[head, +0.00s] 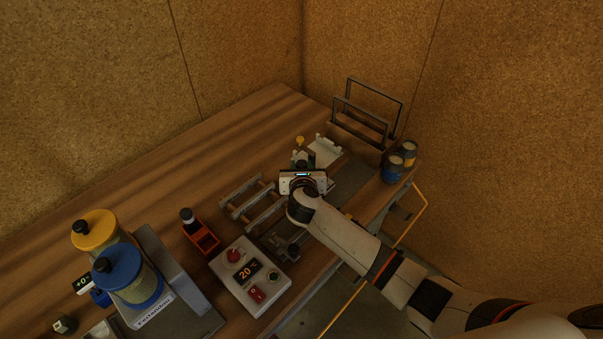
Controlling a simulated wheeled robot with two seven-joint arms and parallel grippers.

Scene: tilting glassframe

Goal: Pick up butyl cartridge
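I cannot tell for sure which thing is the butyl cartridge. Two cans, one with a blue side (393,169) and one with a yellow top (409,152), stand at the table's right end. My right gripper (301,161) is over the middle of the table, left of the cans. Its body hides most of its fingers, and a small teal part shows there. My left gripper is out of view.
A grey frame rack (375,100) stands at the back right. The back left tabletop is clear.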

